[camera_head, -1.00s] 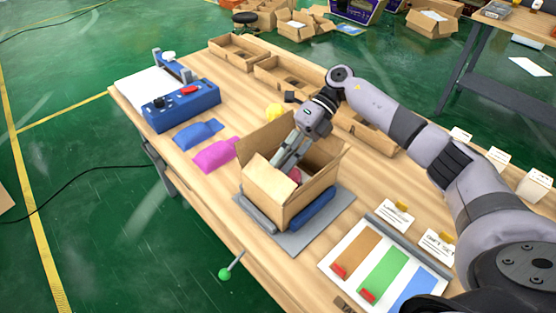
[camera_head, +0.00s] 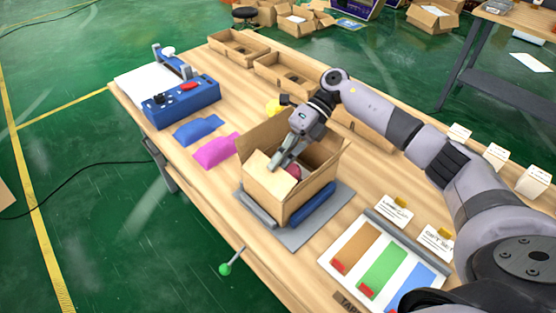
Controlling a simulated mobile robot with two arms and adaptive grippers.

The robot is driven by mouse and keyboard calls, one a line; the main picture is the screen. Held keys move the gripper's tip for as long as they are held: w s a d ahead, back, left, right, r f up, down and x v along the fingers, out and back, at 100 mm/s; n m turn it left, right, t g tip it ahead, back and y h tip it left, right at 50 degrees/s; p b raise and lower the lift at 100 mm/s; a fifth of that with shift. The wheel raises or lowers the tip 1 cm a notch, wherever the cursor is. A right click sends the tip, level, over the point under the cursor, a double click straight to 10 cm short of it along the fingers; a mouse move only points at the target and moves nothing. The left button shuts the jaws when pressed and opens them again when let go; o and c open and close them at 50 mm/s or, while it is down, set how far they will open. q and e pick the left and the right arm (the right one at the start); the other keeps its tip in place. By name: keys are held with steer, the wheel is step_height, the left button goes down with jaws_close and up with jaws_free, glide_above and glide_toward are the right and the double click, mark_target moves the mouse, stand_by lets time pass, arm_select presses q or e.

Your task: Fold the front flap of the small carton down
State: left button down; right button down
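The small carton (camera_head: 278,199) stands open on a grey plate (camera_head: 337,207) with blue side bars, near the table's front edge. Its front flap is the light panel (camera_head: 262,178) on the near left side, standing roughly upright or tilted slightly inward. A dark red item (camera_head: 294,171) shows inside. My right gripper (camera_head: 278,164) reaches over the carton from the far side, with its fingertips at the inner side of the front flap. Its fingers look close together; whether they touch the flap I cannot tell. My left gripper is not in view.
A blue sealing machine (camera_head: 182,103) stands at the left, with blue (camera_head: 197,130) and magenta (camera_head: 216,150) pouches near it. Shallow open trays (camera_head: 238,47) line the back. A colour-striped board (camera_head: 383,259) lies at the right. A green-knobbed lever (camera_head: 225,269) sticks out in front.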

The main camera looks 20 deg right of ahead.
steer(key=b, duration=0.1)
steer(key=y+b, duration=0.1)
steer(key=shift+w+d+f+b, duration=0.1)
steer(key=shift+d+f+b, duration=0.1)
steer(key=shift+f+b, duration=0.2)
steer(key=shift+r, duration=0.1)
steer(key=c, duration=1.9)
jaws_free()
steer(key=shift+r, duration=0.1)
step_height(320, 180, up, 10)
steer(key=shift+f, duration=0.1)
